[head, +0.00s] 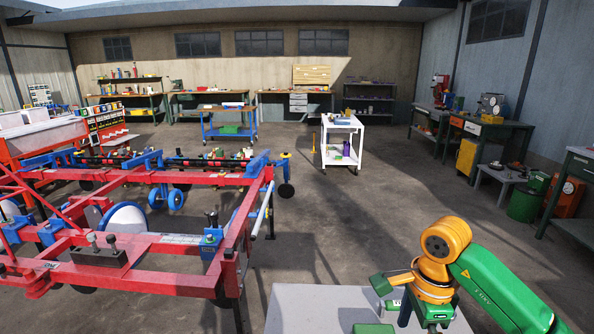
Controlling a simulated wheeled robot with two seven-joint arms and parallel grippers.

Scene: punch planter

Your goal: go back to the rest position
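The red planter frame (120,284) with blue brackets and wheels fills the left side of the head view. A dark block with two upright pins (98,256) sits on its near beam. My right arm comes in from the lower right, green with orange joints, bent over a grey tabletop (305,305). My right gripper (425,312) is at the arm's lower end near the bottom edge; its fingers cannot be made out. A small dark green block (381,285) shows beside it, joined by a thin orange part. My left gripper is out of view.
A white cart (342,140) and a blue cart (228,126) stand at the back. Workbenches line the back wall. Benches with machines, a green drum (524,204) and a low grey table (500,175) stand at the right. The concrete floor in the middle is clear.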

